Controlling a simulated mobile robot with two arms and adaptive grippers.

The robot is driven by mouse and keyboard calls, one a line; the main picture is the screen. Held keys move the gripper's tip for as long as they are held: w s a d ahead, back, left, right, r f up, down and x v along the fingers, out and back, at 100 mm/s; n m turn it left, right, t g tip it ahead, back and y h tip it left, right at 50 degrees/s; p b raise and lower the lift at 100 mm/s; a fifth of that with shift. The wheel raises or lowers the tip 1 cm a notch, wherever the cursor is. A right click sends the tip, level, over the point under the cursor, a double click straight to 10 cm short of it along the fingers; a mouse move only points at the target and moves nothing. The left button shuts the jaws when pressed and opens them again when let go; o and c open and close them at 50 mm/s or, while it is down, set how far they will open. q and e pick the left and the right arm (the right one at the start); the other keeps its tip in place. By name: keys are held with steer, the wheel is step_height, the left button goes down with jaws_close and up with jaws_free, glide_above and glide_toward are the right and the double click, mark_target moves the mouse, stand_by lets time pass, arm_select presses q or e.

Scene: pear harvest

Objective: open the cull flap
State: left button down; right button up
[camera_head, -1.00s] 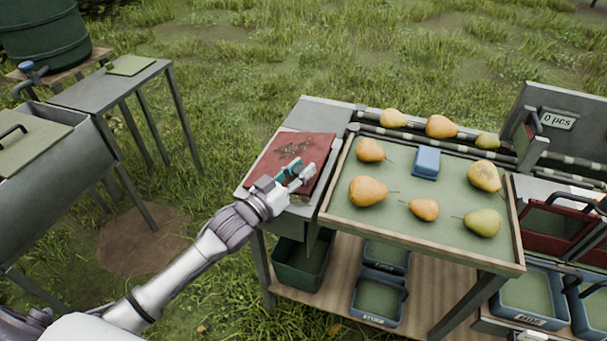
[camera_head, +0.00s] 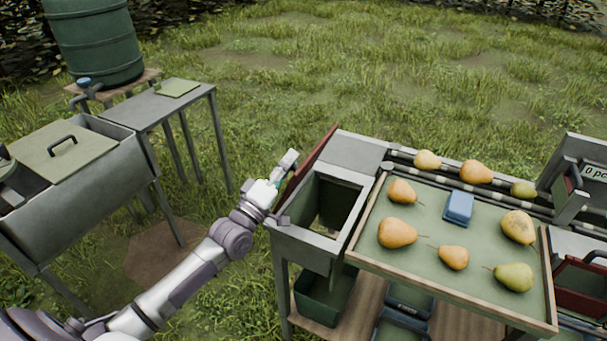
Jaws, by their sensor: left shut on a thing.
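The red cull flap (camera_head: 310,160) stands raised, seen nearly edge-on, along the left side of its metal chute. The square chute opening (camera_head: 338,182) beside it is uncovered. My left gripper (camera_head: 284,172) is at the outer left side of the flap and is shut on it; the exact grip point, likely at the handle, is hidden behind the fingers. My right gripper is not in view.
A green-lined sorting tray (camera_head: 437,237) with several pears and a blue block (camera_head: 459,208) lies right of the chute. A dark green bin (camera_head: 325,297) sits below. A sink (camera_head: 85,185) and side table (camera_head: 170,103) stand left, with open grass between.

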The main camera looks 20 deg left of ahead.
arm_select(q)
steer(key=a+f+n+y+b, duration=0.1)
steer(key=a+n+y+b, duration=0.1)
steer(key=a+n+y, duration=0.3)
steer(key=shift+w+a+n+t+b, duration=0.15)
steer(key=shift+a+n+t+b, duration=0.15)
steer(key=shift+a+n, duration=2.15)
steer(key=shift+d+n, duration=0.25)
steer(key=c, duration=0.8)
jaws_free()
steer(key=shift+f, duration=0.15)
steer(key=v, duration=1.2)
steer(key=shift+d, duration=0.1)
